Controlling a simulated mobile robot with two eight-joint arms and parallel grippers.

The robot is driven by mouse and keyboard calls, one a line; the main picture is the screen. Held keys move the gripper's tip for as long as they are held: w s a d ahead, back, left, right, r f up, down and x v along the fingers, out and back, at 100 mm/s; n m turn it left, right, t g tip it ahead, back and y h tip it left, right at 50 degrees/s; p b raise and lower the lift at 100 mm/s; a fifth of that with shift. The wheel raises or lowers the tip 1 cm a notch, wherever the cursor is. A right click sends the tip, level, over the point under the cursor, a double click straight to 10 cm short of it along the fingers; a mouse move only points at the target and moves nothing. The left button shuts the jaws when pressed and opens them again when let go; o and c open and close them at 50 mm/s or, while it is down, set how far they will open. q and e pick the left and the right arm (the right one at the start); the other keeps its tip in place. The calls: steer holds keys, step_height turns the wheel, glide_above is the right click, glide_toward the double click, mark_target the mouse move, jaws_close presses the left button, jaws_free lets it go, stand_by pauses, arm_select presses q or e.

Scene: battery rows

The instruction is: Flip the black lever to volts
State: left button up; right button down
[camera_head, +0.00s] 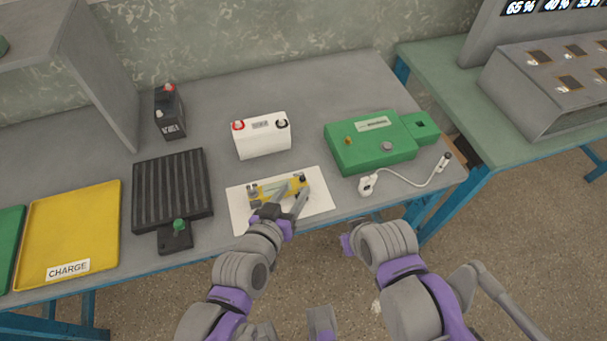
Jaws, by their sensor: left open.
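A small yellow device (262,190) with grey and dark parts lies on a white sheet (241,215) near the table's front edge. My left gripper (299,187) is open over the right part of the device, its two grey fingers apart and pointing away from me. The fingers cover part of the device. A black lever cannot be told apart there, and no volts mark is readable. I cannot tell whether the fingers touch anything. My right gripper (347,244) shows only as a purple part in front of the table edge; its fingers are hidden.
A white battery (262,138) and a black battery (170,112) stand behind. A green box (370,150) and a white cabled probe (367,185) lie right. A black ribbed plate (172,190) and a yellow CHARGE tray (70,230) are left. The table's back middle is clear.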

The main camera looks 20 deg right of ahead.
mark_target(304, 178)
arm_select(q)
steer(key=b+x, duration=0.1)
steer(key=x, duration=0.8)
steer(key=shift+w+d+f, duration=0.1)
steer(key=shift+w+d, duration=0.05)
steer(key=shift+w, duration=0.2)
jaws_close()
steer(key=shift+b, duration=0.35)
